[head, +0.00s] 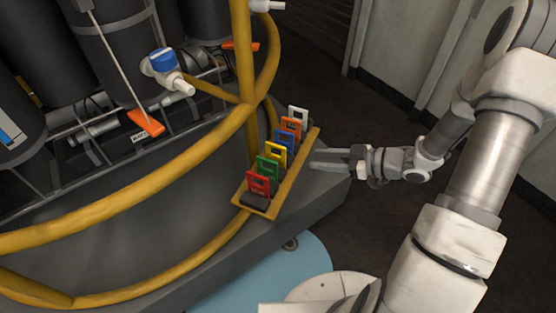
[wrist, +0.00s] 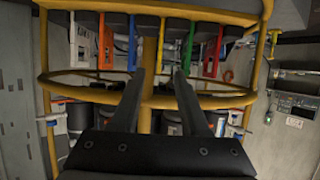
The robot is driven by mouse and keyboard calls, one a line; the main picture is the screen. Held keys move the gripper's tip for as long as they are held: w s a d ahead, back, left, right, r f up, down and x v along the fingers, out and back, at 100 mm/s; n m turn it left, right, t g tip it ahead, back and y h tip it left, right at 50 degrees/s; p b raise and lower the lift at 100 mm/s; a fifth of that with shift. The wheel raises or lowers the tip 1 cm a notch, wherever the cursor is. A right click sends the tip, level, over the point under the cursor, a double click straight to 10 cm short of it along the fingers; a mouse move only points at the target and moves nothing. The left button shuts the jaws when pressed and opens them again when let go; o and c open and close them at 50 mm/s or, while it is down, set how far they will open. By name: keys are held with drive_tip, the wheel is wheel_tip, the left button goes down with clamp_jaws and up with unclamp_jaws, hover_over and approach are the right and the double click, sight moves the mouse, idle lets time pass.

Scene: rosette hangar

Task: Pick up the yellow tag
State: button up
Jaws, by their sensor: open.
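The yellow tag (head: 275,153) stands upright in a yellow-edged rack (head: 289,178), between the blue tag (head: 284,139) and the green tag (head: 268,168). My gripper (head: 314,160) is open and empty, to the right of the rack, its fingers pointing left toward the row. In the wrist view the yellow tag (wrist: 161,40) appears above and between the two open fingertips (wrist: 160,74), with a gap to them. The tag's lower part is hidden by its neighbour in the head view.
A red tag (head: 258,183), an orange tag (head: 291,126) and a white tag (head: 298,115) share the rack, closely spaced. Yellow rails (head: 130,186) curve beside and behind it. Dark cylinders (head: 111,50) stand behind.

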drive_tip(key=b, duration=0.4)
approach(267, 155)
drive_tip(key=x, duration=0.4)
drive_tip(key=shift+d+f, duration=0.1)
drive_tip(key=shift+f, duration=0.35)
drive_tip(key=shift+b+x, duration=1.2)
drive_tip(key=shift+x, duration=1.95)
drive_tip(key=shift+w+r, duration=0.15)
clamp_jaws()
